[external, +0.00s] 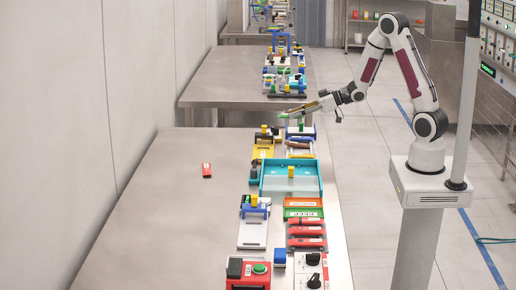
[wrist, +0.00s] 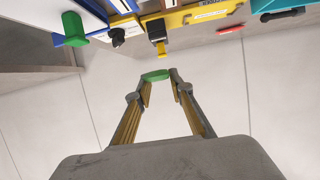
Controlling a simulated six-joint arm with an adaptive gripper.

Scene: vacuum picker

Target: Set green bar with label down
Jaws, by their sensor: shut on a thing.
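My gripper (external: 290,112) is shut on a green bar (external: 284,115) and holds it in the air over the far part of the near table. In the wrist view, the green bar (wrist: 156,76) spans the tips of the two fingers. I cannot make out a label on it from here. A red bar (external: 207,170) with a white label lies alone on the bare table to the left. It also shows near the top of the wrist view (wrist: 231,29).
The near table (external: 160,225) has a wide clear area on its left. A row of fixtures runs along its right side, including a teal tray (external: 270,192), a yellow fixture (external: 263,153) and a red button box (external: 248,282). A second table (external: 225,80) stands behind, across a gap.

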